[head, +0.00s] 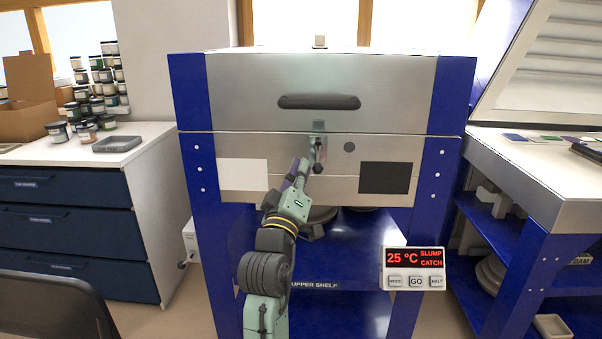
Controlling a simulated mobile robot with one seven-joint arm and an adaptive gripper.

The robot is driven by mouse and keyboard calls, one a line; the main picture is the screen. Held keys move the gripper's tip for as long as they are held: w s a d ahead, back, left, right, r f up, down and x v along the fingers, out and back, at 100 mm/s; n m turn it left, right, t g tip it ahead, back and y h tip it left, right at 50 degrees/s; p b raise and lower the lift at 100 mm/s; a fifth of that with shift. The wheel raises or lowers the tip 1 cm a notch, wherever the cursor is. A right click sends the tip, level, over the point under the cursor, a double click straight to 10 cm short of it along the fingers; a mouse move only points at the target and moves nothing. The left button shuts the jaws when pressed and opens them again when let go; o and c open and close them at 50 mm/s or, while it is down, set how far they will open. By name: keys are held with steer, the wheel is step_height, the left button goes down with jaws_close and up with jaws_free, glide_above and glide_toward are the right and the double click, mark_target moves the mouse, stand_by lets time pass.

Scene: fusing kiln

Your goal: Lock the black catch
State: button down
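The kiln (235,92) is a blue-framed steel box with its lid down and a long black handle (318,102) on the lid front. Below the handle, at the lid seam, is a small grey metal plate (319,126), with small dark parts of the catch (319,168) just below it. My arm reaches up from the bottom of the picture, and my gripper (312,160) is at the catch, overlapping it. The fingers are too small and covered to tell whether they are open, or whether they touch the catch. The catch's exact position is partly hidden.
The control panel (414,269) reads 25 °C, SLUMP, CATCH. A white plate (243,174) and a black plate (385,178) flank the catch. Counters stand on both sides: jars and a grey tray (118,144) left, a shelved bench (535,185) right. A dark chair back (55,308) is lower left.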

steer(key=shift+w+d+f+t+h+b, duration=0.15)
steer(key=shift+f+t+h+b, duration=0.15)
steer(key=shift+b, duration=1)
steer(key=shift+r, duration=0.15)
